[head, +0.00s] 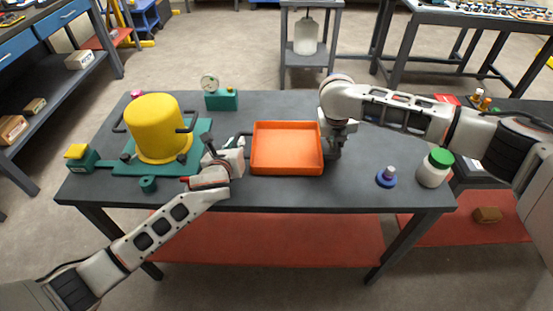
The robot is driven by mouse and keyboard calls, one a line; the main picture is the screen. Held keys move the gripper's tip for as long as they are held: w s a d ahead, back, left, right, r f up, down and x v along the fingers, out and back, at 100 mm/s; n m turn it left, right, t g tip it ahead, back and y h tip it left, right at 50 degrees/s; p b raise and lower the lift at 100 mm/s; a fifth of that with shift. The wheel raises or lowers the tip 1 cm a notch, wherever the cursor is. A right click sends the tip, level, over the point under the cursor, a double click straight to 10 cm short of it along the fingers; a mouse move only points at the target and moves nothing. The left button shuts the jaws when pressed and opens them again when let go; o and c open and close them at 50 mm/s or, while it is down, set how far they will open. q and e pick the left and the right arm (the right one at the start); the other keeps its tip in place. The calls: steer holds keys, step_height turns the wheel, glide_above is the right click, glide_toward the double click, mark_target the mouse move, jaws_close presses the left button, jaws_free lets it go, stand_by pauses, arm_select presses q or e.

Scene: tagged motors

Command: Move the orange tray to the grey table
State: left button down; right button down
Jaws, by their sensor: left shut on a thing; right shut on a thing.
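The orange tray (287,149) is empty and sits on, or just above, the dark grey table (220,200) in front of me; I cannot tell whether it touches the top. My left gripper (240,146) is shut on the tray's left side. My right gripper (327,140) is at the tray's right side and shut on it, its fingertips partly hidden by its own wrist.
A yellow motor (158,125) on a green base stands left of the tray. A green gauge block (221,100) is behind it. A white jar with green lid (434,168) and a blue-based bottle (386,178) stand at right. Another grey table (480,20) is at the back right.

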arm_select(q)
steer(key=c, duration=2.4)
jaws_free()
steer(key=shift+f, duration=0.2)
arm_select(e)
steer(key=c, duration=2.4)
jaws_free()
steer(key=shift+f, duration=0.25)
arm_select(q)
steer(key=o, duration=0.4)
arm_select(e)
steer(key=o, duration=0.4)
steer(key=shift+r, duration=0.1)
arm_select(q)
steer(key=shift+s, duration=0.15)
steer(key=v, duration=1.1)
steer(key=shift+s+r, duration=0.2)
steer(key=shift+s, duration=0.1)
arm_select(e)
steer(key=v, duration=1.2)
arm_select(q)
steer(key=shift+s, duration=0.1)
arm_select(e)
steer(key=shift+s, duration=0.15)
